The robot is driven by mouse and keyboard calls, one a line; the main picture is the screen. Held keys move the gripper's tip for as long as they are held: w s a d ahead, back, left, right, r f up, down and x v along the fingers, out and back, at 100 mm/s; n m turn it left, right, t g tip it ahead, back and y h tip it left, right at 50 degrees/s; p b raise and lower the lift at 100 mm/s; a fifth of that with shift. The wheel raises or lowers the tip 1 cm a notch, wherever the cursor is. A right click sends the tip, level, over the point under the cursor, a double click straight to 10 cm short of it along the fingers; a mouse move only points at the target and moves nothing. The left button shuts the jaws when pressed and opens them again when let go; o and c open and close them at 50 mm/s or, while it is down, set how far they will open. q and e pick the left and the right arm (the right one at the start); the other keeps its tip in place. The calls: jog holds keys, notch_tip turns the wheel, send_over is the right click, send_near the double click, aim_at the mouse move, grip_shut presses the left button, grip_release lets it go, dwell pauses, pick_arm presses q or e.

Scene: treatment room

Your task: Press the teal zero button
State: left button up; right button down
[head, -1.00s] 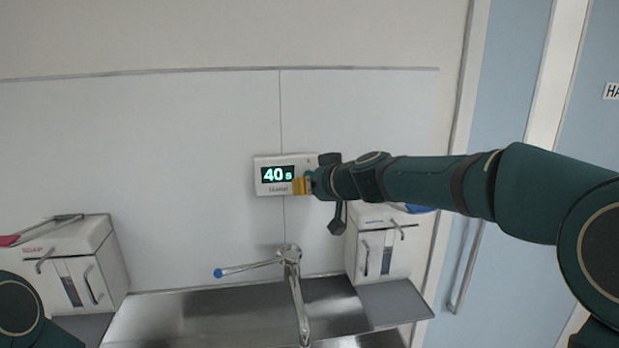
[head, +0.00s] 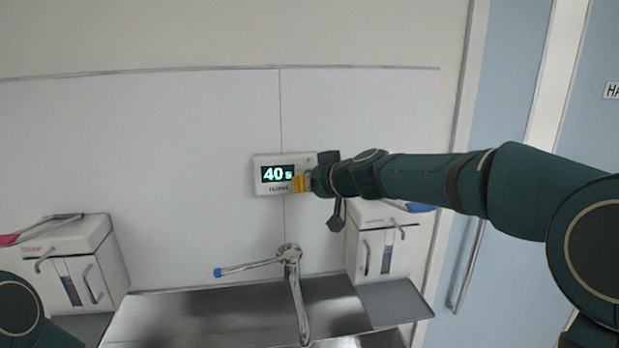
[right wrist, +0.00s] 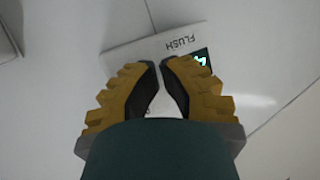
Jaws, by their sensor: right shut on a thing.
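A white wall panel (head: 266,187) carries a dark display reading "40 s" in pale teal digits and the word FLUSH. In the right wrist view the panel (right wrist: 133,52) lies behind my fingertips, with a corner of the display showing. My right gripper (head: 297,184), with yellow fingers, is at the panel's right side, just right of the display. In the right wrist view its fingertips (right wrist: 160,66) are almost together, and what they hold cannot be made out. No teal button can be seen; the gripper covers that part of the panel. My left gripper is out of view.
A steel sink (head: 230,310) with a tap (head: 293,270) and blue-tipped lever lies below. White cabinet-like units stand left (head: 75,265) and right (head: 385,250) of it. A pale blue door (head: 510,100) is at the right. The wall left of the panel is clear.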

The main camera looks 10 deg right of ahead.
jog(key=shift+w, duration=0.4)
dwell(0.8)
jog(key=shift+s, duration=0.15)
jog(key=shift+s+b, duration=0.4)
jog(key=shift+s, duration=0.3)
jog(key=shift+s, duration=0.1)
jog(key=s+b, duration=0.1)
jog(key=s, duration=0.3)
jog(key=shift+s, duration=0.4)
dwell(0.6)
